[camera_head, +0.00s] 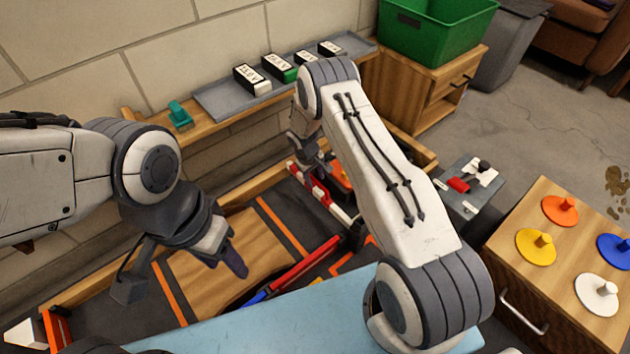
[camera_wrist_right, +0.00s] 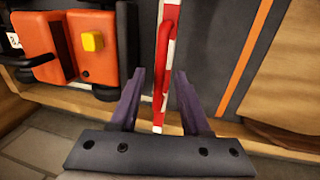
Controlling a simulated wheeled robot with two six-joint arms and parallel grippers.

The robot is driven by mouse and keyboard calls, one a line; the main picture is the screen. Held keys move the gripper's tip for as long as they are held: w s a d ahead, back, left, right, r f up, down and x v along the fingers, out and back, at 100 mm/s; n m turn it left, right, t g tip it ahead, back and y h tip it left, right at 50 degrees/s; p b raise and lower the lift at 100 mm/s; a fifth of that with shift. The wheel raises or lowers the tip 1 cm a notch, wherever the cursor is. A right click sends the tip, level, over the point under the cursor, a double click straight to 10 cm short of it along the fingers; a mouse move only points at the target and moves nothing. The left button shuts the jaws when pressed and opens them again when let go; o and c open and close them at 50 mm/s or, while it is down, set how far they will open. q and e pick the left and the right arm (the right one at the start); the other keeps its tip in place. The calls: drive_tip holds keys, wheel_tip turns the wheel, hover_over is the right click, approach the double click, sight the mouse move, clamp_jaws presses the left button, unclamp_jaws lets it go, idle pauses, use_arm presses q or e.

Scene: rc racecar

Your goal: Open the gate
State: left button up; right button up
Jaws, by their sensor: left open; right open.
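The gate is a red and white striped bar (camera_head: 326,197) with a red handle, lying across the dark track near the far wall of the track box. In the right wrist view the gate (camera_wrist_right: 164,75) runs up from between my fingers. My right gripper (camera_wrist_right: 160,80) is open, one finger on each side of the bar's near end; I cannot tell whether they touch it. In the head view my right gripper (camera_head: 305,160) is partly hidden by its own arm. My left gripper (camera_head: 222,252) hangs open and empty over the wooden part of the track.
An orange car (camera_wrist_right: 72,52) with a yellow block (camera_wrist_right: 92,41) stands close left of the gate in the wrist view. A red-and-blue bar (camera_head: 300,270) lies nearer. A grey tray (camera_head: 225,98) is on the back shelf; a cabinet with coloured knobs (camera_head: 541,247) stands right.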

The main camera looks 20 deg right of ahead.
clamp_jaws()
idle(1.5)
